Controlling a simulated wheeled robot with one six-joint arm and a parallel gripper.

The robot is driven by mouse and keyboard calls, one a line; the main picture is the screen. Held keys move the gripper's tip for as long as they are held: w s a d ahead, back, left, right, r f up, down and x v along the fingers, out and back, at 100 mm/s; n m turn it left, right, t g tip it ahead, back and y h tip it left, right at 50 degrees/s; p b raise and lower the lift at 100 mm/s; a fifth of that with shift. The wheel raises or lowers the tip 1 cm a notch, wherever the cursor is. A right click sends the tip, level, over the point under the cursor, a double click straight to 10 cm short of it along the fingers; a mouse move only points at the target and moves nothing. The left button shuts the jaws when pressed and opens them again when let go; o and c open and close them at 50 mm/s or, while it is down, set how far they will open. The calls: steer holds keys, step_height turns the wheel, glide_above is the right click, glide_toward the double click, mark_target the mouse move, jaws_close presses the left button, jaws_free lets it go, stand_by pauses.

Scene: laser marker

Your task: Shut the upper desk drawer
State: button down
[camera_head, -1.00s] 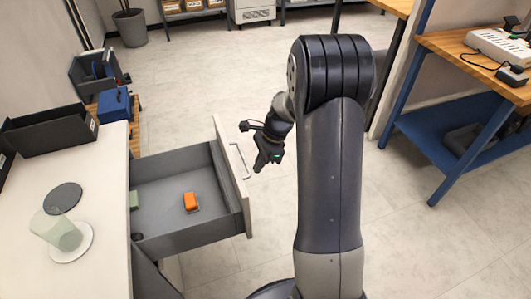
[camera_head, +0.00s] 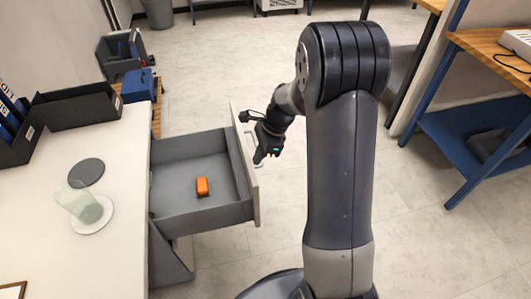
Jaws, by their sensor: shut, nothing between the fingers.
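The upper desk drawer (camera_head: 172,222) stands pulled out of the white desk (camera_head: 60,240), to the right of it. Its light front panel (camera_head: 244,165) carries a bar handle (camera_head: 250,150). An orange object (camera_head: 202,187) lies on the drawer floor. My gripper (camera_head: 259,159) is shut and empty, pointing down at the outer side of the front panel, close by the handle. I cannot tell whether it touches the panel or handle.
On the desk are a clear cup (camera_head: 84,204), a dark round disc (camera_head: 86,172) and black file holders (camera_head: 75,110). A blue toolbox (camera_head: 138,86) stands beyond the desk. A blue-framed workbench (camera_head: 470,110) is at the right.

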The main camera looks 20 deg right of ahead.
steer(key=a+p, duration=0.7)
steer(key=a, duration=1.9)
steer(key=shift+d, duration=0.15)
